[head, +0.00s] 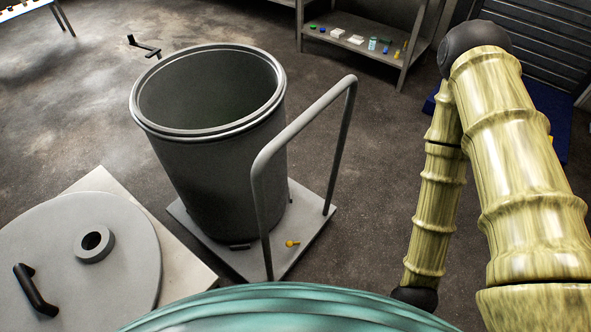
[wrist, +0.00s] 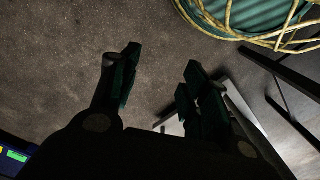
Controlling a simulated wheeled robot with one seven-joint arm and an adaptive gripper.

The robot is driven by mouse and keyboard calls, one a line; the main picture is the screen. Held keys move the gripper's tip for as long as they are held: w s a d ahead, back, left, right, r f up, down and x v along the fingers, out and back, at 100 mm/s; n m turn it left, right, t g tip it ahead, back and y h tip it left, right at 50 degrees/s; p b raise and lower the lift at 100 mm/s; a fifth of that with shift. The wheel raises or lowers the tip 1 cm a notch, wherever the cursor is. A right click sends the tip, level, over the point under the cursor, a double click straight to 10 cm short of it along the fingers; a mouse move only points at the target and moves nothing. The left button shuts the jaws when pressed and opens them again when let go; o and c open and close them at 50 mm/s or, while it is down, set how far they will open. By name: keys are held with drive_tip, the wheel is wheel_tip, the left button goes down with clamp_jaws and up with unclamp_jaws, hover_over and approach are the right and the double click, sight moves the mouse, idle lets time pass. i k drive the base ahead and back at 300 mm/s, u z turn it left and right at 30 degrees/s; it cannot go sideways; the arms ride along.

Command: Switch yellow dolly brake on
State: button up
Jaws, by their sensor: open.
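The yellow brake lever (head: 291,243) is small and sits on the grey dolly plate (head: 316,218), near its front corner by the foot of the handle. A large open grey drum (head: 215,190) stands on the dolly, beside the tall bent-tube handle (head: 262,215). My gripper (wrist: 160,82) is open and empty over bare floor in the wrist view. A pale plate edge and dark bars show to its right there; I cannot tell if they are the dolly. The brake lever is not clear in that view. The head view does not show my gripper.
A round grey lid (head: 120,255) with a black handle lies on a pale board at the left. A low shelf (head: 375,50) with small items stands at the back. Bare floor (head: 365,150) lies between the dolly and my arm.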

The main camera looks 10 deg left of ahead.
sight(289, 244)
drive_tip(key=u, duration=1.05)
drive_tip(key=k, duration=1.35)
drive_tip(key=z, duration=0.85)
drive_tip(key=i, duration=1)
